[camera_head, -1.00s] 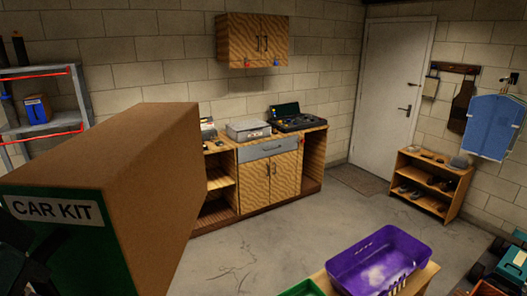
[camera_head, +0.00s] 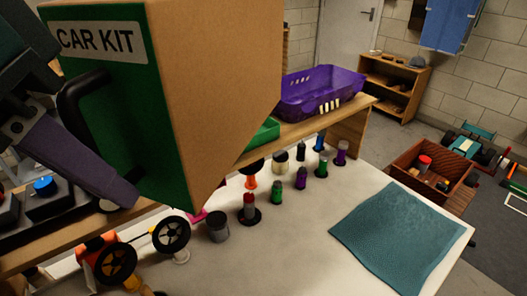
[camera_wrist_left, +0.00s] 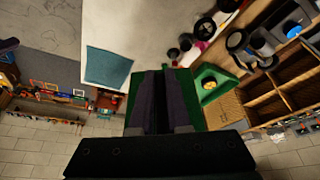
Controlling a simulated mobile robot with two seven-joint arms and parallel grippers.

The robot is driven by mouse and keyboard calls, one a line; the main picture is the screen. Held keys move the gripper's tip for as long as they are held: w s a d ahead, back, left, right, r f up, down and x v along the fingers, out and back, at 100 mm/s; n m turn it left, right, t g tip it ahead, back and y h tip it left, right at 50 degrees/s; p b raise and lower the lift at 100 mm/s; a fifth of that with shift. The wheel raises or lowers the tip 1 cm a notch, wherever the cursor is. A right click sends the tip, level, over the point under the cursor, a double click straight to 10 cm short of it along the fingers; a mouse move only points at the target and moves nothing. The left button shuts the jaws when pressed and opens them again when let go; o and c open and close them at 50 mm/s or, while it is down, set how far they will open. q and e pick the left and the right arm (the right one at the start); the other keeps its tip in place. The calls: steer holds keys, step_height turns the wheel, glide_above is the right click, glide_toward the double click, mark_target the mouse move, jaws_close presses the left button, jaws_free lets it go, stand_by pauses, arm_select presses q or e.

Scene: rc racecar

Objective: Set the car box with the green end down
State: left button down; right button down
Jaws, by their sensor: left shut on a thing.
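The car box (camera_head: 215,90) is a large brown cardboard box with a green end (camera_head: 150,120) that bears a CAR KIT label and a black handle (camera_head: 80,98). It hangs tilted in the air above the white workbench (camera_head: 300,235), with its green end facing left toward my arm. My left gripper (camera_wrist_left: 161,75) is shut on the box at its green end, which shows around the fingers in the left wrist view. In the head view the gripper's exact grip point is unclear. My right gripper is not in view.
A teal mat (camera_head: 400,235) lies on the bench at right, with clear white surface around it. Several small paint bottles (camera_head: 300,178), a grey cup (camera_head: 218,226) and black wheels (camera_head: 170,235) stand below the box. A purple basket (camera_head: 320,90) sits on the shelf behind.

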arm_select(q)
steer(key=d+f+m+b, duration=0.1)
steer(key=f+m+b, duration=0.1)
steer(key=f+b, duration=1.2)
steer(key=s+d+f+m+g+h+b, duration=0.1)
steer(key=d+f+m+b, duration=0.1)
steer(key=f+b, duration=1.1)
steer(key=d+f+m+b, duration=0.2)
steer(key=f+b, duration=1.2)
steer(key=f, duration=0.6)
steer(key=shift+s+d+f+g+h+b, duration=0.1)
steer(key=shift+s+d+g+h+b, duration=0.1)
steer(key=shift+d+g+h+b, duration=0.15)
steer(key=shift+a, duration=0.1)
steer(key=c, duration=0.9)
jaws_free()
